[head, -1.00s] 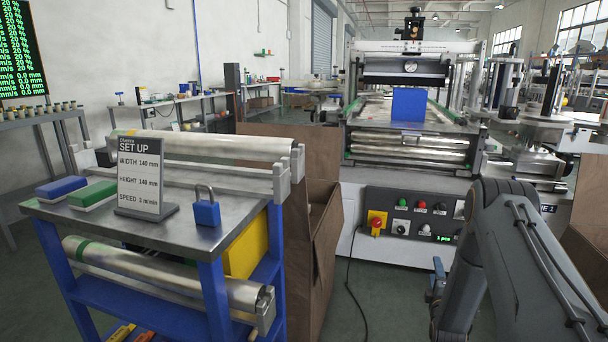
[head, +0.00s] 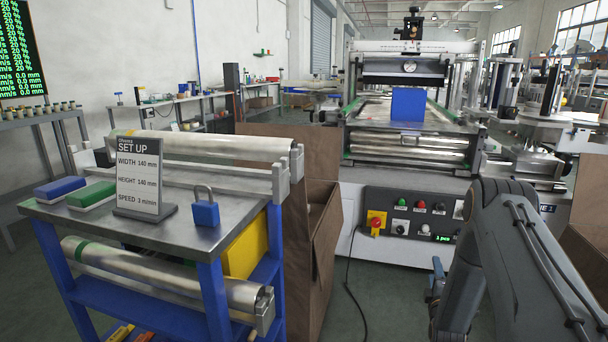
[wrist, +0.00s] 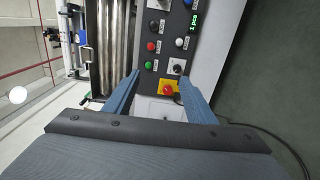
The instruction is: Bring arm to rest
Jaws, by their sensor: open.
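My gripper shows in the wrist view (wrist: 161,98) with its two blue fingers spread apart and nothing between them. Past the fingers in that view is the labeller's control panel (wrist: 172,40), with its red knob on a yellow plate (wrist: 168,90) lying in line with the gap. In the head view my arm rises at the lower right, and part of my gripper (head: 437,285) shows as a small blue piece beside it, low and in front of the machine. The fingertips are not clearly visible there.
The labeller (head: 410,130) carries a blue block (head: 408,104). A cart (head: 180,235) at left holds a set-up sign (head: 139,178), a blue padlock (head: 206,212) and rollers. A cardboard box (head: 318,235) and a black cable (head: 352,290) lie between. Some floor is clear.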

